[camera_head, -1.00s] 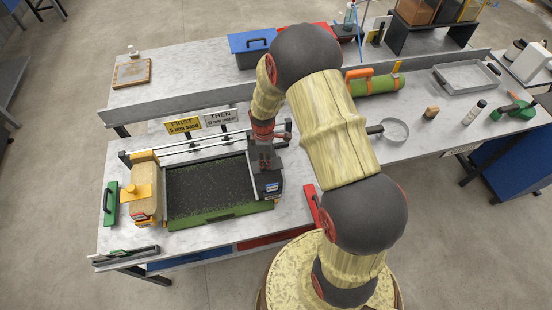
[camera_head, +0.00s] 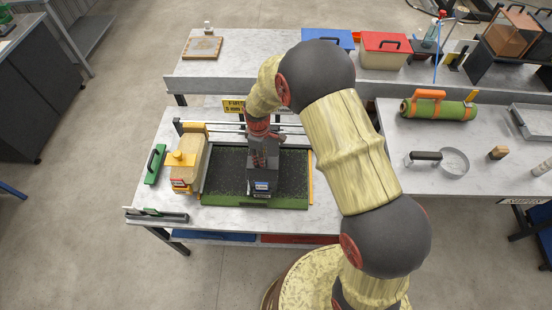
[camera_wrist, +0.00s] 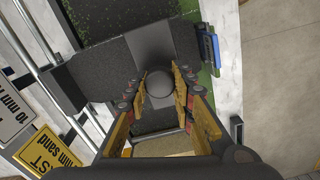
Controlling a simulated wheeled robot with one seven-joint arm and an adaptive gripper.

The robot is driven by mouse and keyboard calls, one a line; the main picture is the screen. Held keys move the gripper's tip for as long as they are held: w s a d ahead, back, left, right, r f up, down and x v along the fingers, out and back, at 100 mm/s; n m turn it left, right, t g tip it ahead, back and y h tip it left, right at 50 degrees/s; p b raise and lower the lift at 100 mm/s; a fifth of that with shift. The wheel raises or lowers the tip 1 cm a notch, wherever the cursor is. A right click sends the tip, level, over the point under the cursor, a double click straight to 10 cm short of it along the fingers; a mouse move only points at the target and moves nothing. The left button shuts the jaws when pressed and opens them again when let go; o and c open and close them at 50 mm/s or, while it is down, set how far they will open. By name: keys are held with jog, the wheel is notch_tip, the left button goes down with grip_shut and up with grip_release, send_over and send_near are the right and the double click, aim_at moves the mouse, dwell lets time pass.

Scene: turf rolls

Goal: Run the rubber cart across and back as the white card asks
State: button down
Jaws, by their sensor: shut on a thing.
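The dark grey rubber cart (camera_head: 262,181), with a blue-and-white label, stands around the middle of the turf bed (camera_head: 293,172). My gripper (camera_head: 262,146) is above it. In the wrist view my gripper's fingers (camera_wrist: 160,92) are shut around the cart's round dark knob (camera_wrist: 159,82). Dark granules cover the bed on both sides of the cart, with some green showing. The white card (camera_wrist: 14,115) reads 10 mm and its first line is cut off; in the head view my arm hides it. The yellow card (camera_wrist: 47,150) reads first, 5 mm sand.
Rails (camera_head: 222,127) run along the back of the bed. A green handled tool (camera_head: 155,164) lies farther left. A long bench (camera_head: 240,65) stands behind.

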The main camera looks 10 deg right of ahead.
jog(key=w+a+b, duration=0.1)
jog(key=w+a, duration=0.1)
jog(key=a, duration=0.7)
jog(key=w+a+b, duration=0.1)
jog(key=w+a, duration=0.2)
jog(key=a, duration=0.6)
jog(key=shift+w+a+b, duration=0.25)
jog(key=shift+a+b, duration=0.05)
jog(key=shift+a, duration=0.1)
jog(key=shift+r, duration=0.1)
jog(key=c, duration=2)
grip_release()
jog(key=shift+a, duration=0.1)
jog(key=shift+o, duration=1.3)
jog(key=shift+a, duration=0.15)
jog(key=shift+o, duration=1.2)
notch_tip(320, 180, up, 12)
